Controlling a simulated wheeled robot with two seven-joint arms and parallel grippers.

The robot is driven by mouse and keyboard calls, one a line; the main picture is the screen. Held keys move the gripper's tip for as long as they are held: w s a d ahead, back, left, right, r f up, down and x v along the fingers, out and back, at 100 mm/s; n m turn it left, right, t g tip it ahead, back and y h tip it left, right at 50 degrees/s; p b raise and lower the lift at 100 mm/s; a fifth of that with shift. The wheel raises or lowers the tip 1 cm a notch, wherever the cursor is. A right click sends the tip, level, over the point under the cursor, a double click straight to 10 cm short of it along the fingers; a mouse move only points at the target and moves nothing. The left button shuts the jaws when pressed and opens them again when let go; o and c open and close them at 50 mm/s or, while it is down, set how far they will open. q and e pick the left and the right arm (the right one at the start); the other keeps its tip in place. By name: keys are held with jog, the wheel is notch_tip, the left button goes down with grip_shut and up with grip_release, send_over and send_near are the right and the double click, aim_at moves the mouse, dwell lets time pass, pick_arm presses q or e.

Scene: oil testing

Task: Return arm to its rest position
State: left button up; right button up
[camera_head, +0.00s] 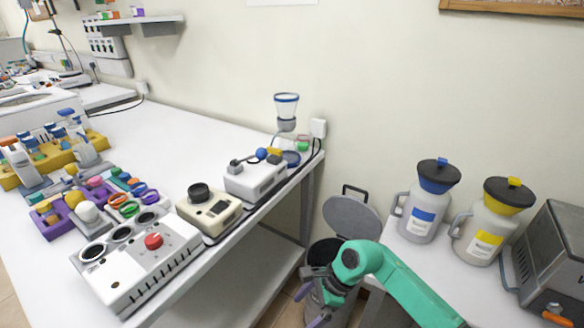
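My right arm is teal and comes in from the lower right. Its gripper (310,306) hangs in front of and over the grey bin, near the right end of the long white bench. The fingers look spread apart, with nothing seen between them. My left arm and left gripper are not in view.
The bin's grey lid (352,215) stands raised behind my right arm. The long bench (190,140) holds a white device with a red button (153,241), a beige device (210,212) and a white device with a blue knob (255,178). Blue-topped (424,205) and yellow-topped (488,225) jugs stand right.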

jog(key=w+a+r+m+t+y+p, duration=0.1)
jog(key=w+a+r+m+t+y, duration=0.2)
jog(key=m+y, duration=0.6)
jog(key=w+d+f+m+t+h+p, duration=0.2)
jog(key=w+d+f+m+t+h, duration=0.35)
jog(key=m, duration=1.05)
jog(key=s+d+f+m+t+h, duration=0.1)
jog(key=s+d+f+m+h, duration=0.25)
jog(key=d+f+m, duration=0.45)
jog(key=s+d+f+m+t+h, duration=0.1)
jog(key=s+d+f+m+h, duration=0.1)
jog(key=s+d+f+m, duration=0.55)
jog(key=s+d+f+m+g+h+p, duration=0.1)
jog(key=s+f+m+g, duration=0.3)
jog(key=s, duration=1)
jog(key=s+d+f+m+g+h, duration=0.3)
jog(key=s+f+m, duration=0.5)
jog(key=s, duration=0.6)
notch_tip(320, 180, down, 3)
jog(key=shift+s+d+r+g+p, duration=0.1)
jog(key=shift+s+d+g+p, duration=0.3)
jog(key=shift+g, duration=0.25)
